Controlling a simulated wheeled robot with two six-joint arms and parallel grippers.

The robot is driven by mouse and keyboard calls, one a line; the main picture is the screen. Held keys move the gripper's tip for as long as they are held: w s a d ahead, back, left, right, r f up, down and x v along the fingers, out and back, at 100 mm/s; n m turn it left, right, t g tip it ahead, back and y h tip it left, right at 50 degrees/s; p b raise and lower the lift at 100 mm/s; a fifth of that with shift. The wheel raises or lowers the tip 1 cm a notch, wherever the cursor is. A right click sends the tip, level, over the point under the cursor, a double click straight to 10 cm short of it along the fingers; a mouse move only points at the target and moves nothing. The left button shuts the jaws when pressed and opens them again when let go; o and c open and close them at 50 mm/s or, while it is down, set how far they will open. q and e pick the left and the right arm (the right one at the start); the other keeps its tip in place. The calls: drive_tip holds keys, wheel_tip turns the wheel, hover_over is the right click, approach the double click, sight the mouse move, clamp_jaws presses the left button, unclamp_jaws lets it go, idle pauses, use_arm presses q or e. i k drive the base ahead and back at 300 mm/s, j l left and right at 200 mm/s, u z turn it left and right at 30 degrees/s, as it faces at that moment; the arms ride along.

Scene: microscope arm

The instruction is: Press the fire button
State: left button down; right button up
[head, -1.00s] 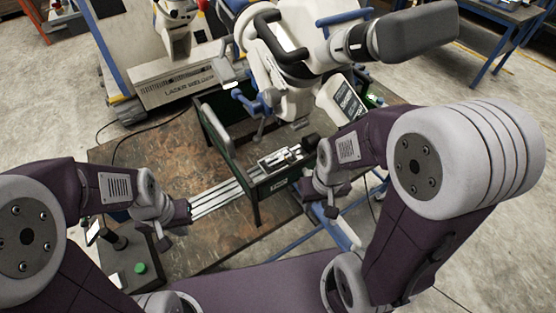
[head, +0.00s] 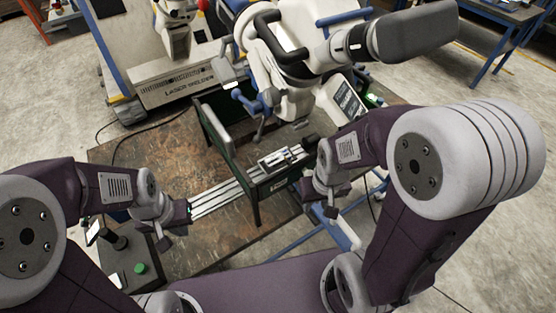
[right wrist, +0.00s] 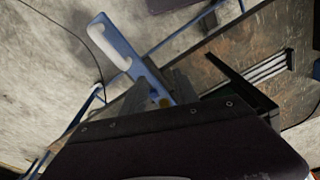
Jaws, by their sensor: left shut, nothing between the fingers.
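A dark control box (head: 157,272) stands at the lower left of the head view. It carries a green round button (head: 140,268), a black joystick knob (head: 117,241) and a small lit screen (head: 94,231). I cannot read which control is the fire button. My left gripper (head: 184,226) is shut and empty, beyond and to the right of the box, apart from the green button. My right gripper (head: 333,208) hangs right of the green-sided bench fixture.
A fixture with silver rails (head: 217,197) and dark green side plates (head: 272,188) stands mid-table. Above it is a white microscope arm (head: 290,60). A laser welder (head: 180,84) stands behind.

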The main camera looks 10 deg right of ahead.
sight(141, 269)
drive_tip(key=j+u, duration=0.1)
drive_tip(key=u, duration=1.6)
